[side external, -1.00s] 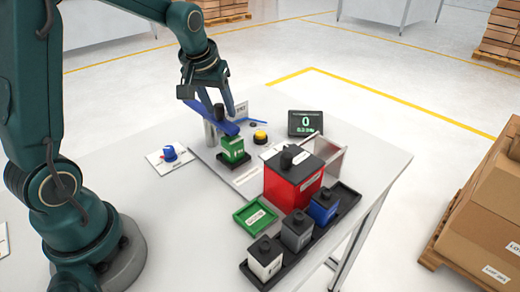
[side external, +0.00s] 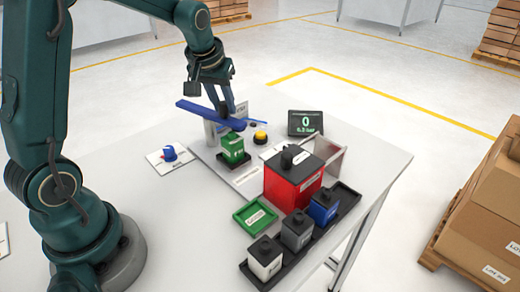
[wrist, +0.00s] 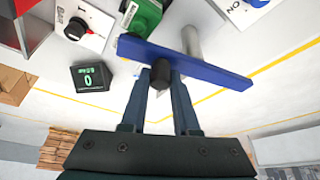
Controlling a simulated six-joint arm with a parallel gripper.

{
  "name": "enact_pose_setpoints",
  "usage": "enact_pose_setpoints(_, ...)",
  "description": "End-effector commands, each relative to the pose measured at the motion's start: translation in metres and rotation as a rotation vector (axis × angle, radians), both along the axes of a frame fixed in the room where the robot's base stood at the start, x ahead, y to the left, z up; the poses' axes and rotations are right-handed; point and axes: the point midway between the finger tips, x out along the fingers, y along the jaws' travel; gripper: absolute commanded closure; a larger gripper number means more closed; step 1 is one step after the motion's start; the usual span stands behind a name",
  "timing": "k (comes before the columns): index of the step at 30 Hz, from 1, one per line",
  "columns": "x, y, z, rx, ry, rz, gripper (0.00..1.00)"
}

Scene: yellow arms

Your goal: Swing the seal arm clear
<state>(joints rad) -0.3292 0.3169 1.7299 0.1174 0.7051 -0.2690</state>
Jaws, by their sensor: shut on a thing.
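The seal arm (side external: 196,111) is a long blue bar with a dark knob, set on a grey upright post (side external: 209,132). In the wrist view the bar (wrist: 215,72) runs slantwise across the top of the post (wrist: 192,42). My gripper (side external: 223,107) is shut on the dark knob (wrist: 160,75), with a finger on each side of it. The green block (side external: 232,148) sits on a dark base beside the post. The bar's right end is just behind and above it in the side view. In the wrist view the green block (wrist: 145,14) is beside the bar's left end.
A yellow button (side external: 260,138) and a display reading 0 (side external: 305,123) lie to the right. A red block (side external: 292,182), a green tray (side external: 255,217) and a black tray (side external: 347,198) with small blocks stand in front. A blue knob (side external: 169,153) is at left.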

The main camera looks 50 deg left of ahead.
Motion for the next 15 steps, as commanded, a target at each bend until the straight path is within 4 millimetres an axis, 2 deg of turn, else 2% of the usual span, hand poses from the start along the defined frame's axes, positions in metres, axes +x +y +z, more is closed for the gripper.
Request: enact_pose_setpoints(15, 0.011, 0.004, 0.000, -0.001, -0.003, -0.001, 0.90)
